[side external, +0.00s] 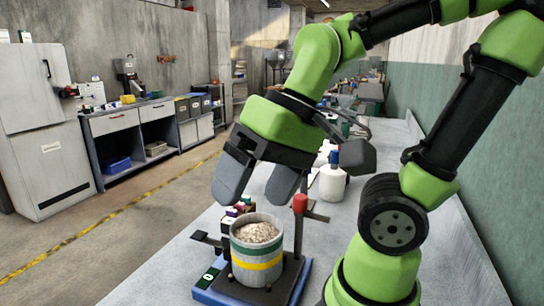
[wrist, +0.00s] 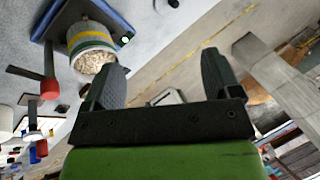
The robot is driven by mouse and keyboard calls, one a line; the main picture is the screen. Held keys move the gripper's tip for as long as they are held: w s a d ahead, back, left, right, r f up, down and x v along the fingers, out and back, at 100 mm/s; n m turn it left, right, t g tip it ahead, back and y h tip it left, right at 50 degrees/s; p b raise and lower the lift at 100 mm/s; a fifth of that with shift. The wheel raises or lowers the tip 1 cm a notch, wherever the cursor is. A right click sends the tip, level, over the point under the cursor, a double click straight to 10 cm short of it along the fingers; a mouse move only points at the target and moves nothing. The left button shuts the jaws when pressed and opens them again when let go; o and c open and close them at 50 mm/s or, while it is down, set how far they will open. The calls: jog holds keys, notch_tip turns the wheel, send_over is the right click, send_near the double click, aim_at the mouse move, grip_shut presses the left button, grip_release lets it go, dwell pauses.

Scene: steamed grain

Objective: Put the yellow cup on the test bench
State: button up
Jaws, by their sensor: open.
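A grey cup with a green band and a yellow band (side external: 257,263) stands upright, filled with pale grain. It stands on a blue-edged stand with a dark top (side external: 291,284), on the grey bench top (side external: 160,290). The cup also shows at the upper left of the wrist view (wrist: 88,40). No all-yellow cup is in view. My gripper (side external: 257,187) is open and empty above the cup, fingers angled downward and apart from it. In the wrist view the gripper (wrist: 162,72) has clear space between its fingers, and the cup lies outside them, left of the left finger.
A red-topped post (side external: 300,204) rises at the stand's right rear, close to the cup. A white bottle (side external: 333,184) and small dark-and-white containers stand behind. A green wall (side external: 455,150) borders the bench on the right. Bare bench lies at the front left.

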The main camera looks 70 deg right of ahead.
jog(key=d+r+t, duration=0.1)
jog(key=s+d+r+t+h, duration=0.1)
jog(key=r+t, duration=0.1)
jog(key=shift+d+n+h, duration=0.25)
jog(key=shift+n+h, duration=0.05)
